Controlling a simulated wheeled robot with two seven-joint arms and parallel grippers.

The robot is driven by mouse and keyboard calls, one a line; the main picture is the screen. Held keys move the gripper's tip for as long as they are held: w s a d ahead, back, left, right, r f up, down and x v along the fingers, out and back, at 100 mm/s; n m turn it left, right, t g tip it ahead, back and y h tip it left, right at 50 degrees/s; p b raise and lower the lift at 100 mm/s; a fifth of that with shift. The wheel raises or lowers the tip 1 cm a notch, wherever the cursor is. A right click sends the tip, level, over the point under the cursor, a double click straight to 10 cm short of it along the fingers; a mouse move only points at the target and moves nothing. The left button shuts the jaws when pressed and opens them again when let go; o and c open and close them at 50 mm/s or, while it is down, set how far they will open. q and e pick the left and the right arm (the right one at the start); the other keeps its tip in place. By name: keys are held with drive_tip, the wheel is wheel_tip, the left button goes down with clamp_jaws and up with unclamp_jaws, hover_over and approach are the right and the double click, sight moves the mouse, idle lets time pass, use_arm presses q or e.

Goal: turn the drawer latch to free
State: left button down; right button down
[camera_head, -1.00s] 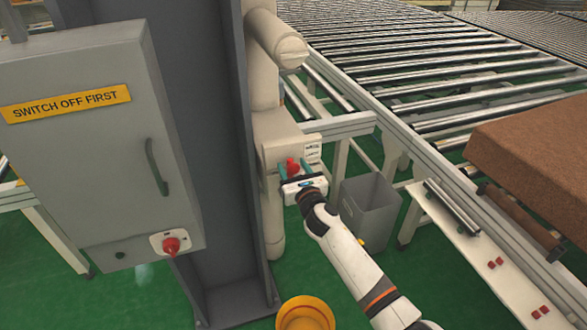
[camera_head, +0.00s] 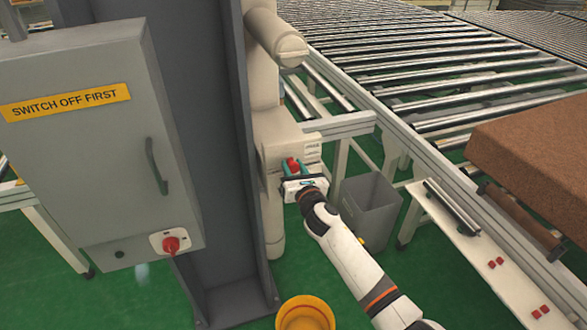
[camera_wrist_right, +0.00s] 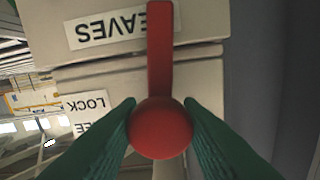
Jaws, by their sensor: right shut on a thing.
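The drawer latch (camera_head: 293,162) is a small red lever on the cream cabinet (camera_head: 268,135) beside the grey column. In the right wrist view the latch shows as a red ball (camera_wrist_right: 160,128) on a straight red arm that runs up the picture. My right gripper (camera_head: 291,168) is shut on the ball, with one green finger on each side. A label reading "LOCK" (camera_wrist_right: 88,106) and a partly hidden label below it lie left of the ball, upside down. A label ending "EAVES" (camera_wrist_right: 105,28) is partly behind the arm. My left gripper is not in view.
A grey bin (camera_head: 371,210) stands just right of my right gripper. A grey switch box (camera_head: 80,170) with a red rotary switch hangs at the left. A yellow round container (camera_head: 305,314) is at the bottom. Roller conveyors (camera_head: 440,70) fill the right.

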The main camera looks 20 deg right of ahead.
drive_tip(key=m, duration=0.4)
drive_tip(key=shift+b, duration=0.35)
drive_tip(key=m, duration=0.4)
drive_tip(key=m+b, duration=0.1)
drive_tip(key=m, duration=0.3)
drive_tip(key=shift+f, duration=0.1)
drive_tip(key=shift+m, duration=2.1)
drive_tip(key=c, duration=1.1)
unclamp_jaws()
drive_tip(key=shift+o, duration=0.2)
drive_tip(key=shift+s, duration=0.1)
